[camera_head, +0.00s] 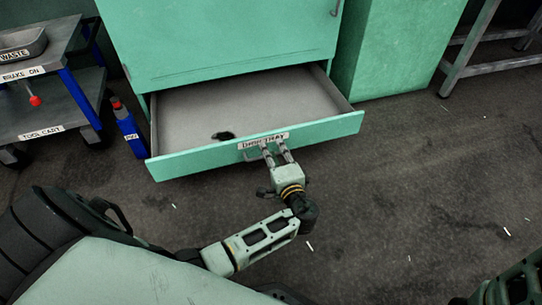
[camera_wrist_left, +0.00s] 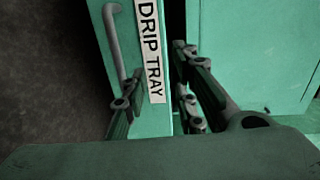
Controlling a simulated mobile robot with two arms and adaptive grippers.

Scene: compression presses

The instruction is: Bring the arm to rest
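The drip tray (camera_head: 355,122) is a green drawer pulled out of the press, with a grey floor and a "DRIP TRAY" label on its front. My left gripper (camera_head: 277,153) is at the middle of that front, just below the label, with its two fingers spread apart. In the left wrist view the fingers (camera_wrist_left: 158,95) stand on either side of the label (camera_wrist_left: 150,50), with a grey bar handle (camera_wrist_left: 114,40) beside it. I cannot tell whether the fingers touch the front. My right gripper is out of view.
A dark blob (camera_head: 222,136) lies inside the tray. The green press (camera_head: 220,40) stands behind. A tool cart (camera_head: 55,110) with a waste pan (camera_head: 22,42) and a blue bottle (camera_head: 130,133) are at the left. The floor at the right (camera_head: 430,180) is mostly clear.

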